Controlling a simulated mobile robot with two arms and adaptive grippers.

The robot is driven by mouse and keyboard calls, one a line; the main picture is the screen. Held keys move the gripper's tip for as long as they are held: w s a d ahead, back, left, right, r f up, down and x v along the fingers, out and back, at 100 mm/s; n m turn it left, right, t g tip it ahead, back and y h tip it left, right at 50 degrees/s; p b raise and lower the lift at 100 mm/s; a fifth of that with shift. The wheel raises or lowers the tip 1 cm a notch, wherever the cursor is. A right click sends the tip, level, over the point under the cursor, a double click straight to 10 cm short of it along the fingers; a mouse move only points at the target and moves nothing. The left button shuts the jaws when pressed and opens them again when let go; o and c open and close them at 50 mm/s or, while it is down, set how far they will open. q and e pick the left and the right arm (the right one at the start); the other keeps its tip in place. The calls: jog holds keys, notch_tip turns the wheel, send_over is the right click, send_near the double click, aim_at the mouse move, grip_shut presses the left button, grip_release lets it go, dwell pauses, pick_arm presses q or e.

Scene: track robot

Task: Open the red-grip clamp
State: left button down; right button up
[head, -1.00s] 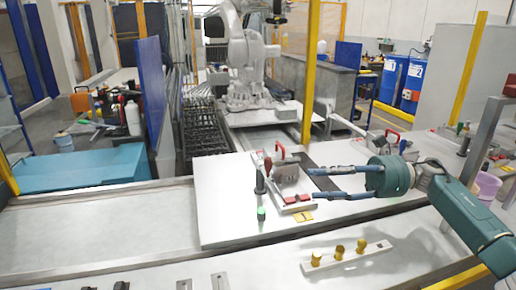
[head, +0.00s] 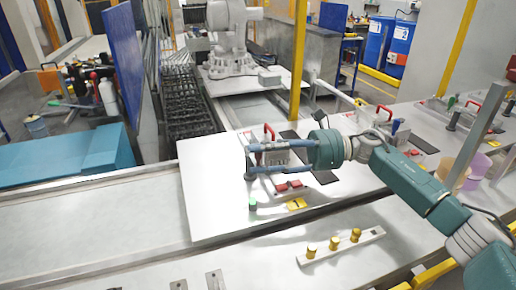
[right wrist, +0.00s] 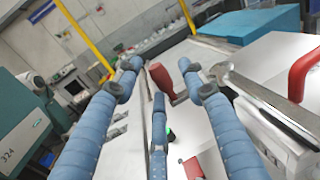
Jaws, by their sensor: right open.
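The red-grip clamp shows in the right wrist view as a dark red grip (right wrist: 163,82) on a metal arm, just beyond and between my fingertips. In the head view the grip (head: 248,137) is small and partly hidden by my fingers, at the left end of the fixture on the metal plate. My right gripper (head: 250,161) reaches in from the right with its blue fingers spread; it also shows in the right wrist view (right wrist: 158,68). It is open, and I see nothing held. Whether a finger touches the grip I cannot tell. My left gripper is out of view.
A red arched handle (head: 270,130) stands beside the clamp and shows large in the right wrist view (right wrist: 303,74). Red blocks (head: 289,186), a yellow piece (head: 297,204) and a green button (head: 252,204) lie in front. The plate's left part is bare.

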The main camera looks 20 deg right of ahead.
jog(key=shift+a, duration=0.4)
jog(key=shift+c, duration=0.5)
grip_shut()
jog(key=shift+w, duration=0.1)
